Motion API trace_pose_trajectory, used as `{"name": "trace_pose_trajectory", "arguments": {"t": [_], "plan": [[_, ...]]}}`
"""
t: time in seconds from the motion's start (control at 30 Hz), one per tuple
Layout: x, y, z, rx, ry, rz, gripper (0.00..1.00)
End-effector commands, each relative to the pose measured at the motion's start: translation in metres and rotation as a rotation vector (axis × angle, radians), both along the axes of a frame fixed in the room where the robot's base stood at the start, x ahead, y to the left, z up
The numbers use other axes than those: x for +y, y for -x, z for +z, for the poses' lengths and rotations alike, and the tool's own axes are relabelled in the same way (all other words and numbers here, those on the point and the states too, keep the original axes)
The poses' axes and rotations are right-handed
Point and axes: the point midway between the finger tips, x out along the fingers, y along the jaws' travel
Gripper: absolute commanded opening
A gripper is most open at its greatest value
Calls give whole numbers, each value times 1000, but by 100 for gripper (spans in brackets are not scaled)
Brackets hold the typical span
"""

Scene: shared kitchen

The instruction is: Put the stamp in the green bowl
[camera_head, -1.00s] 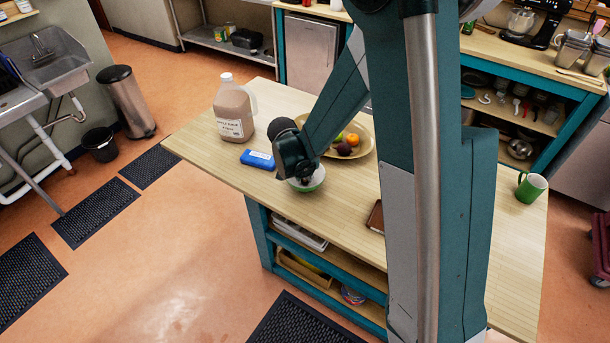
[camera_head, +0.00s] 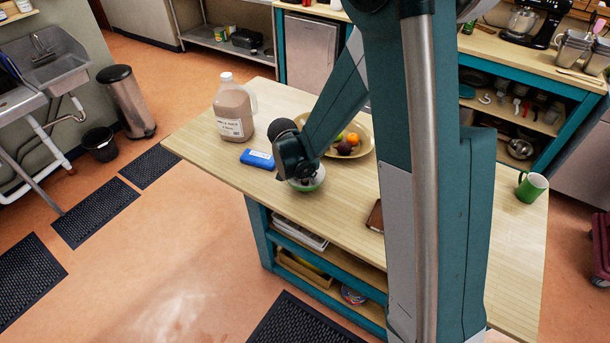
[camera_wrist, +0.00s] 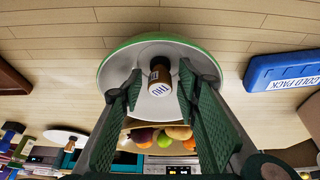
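The green bowl (camera_wrist: 112,56) has a green rim and a pale inside. In the head view, the bowl (camera_head: 309,184) stands on the wooden table below my gripper (camera_head: 297,172), which partly covers it. In the wrist view, the stamp (camera_wrist: 159,80), small and brown with a white marked end, shows against the inside of the bowl. My gripper (camera_wrist: 158,88) has its fingers on either side of the stamp, apart, with narrow gaps showing. I cannot tell how firmly the stamp rests on the bowl's bottom. The stamp is hidden in the head view.
A blue cold pack (camera_head: 257,159) lies left of the bowl, with a large brown jug (camera_head: 234,112) behind it. A plate (camera_head: 366,143) with fruit is behind the bowl. A brown flat item (camera_head: 375,217) and a green mug (camera_head: 531,187) are to the right.

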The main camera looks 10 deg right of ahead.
Motion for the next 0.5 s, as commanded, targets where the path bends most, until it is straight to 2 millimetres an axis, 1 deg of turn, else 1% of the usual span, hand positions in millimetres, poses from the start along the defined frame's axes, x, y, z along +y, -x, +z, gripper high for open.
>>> {"name": "trace_pose_trajectory", "arguments": {"t": [0.27,0.5], "plan": [[1,1,6,0,0,0,33],[6,6,23,0,0,0,33]]}}
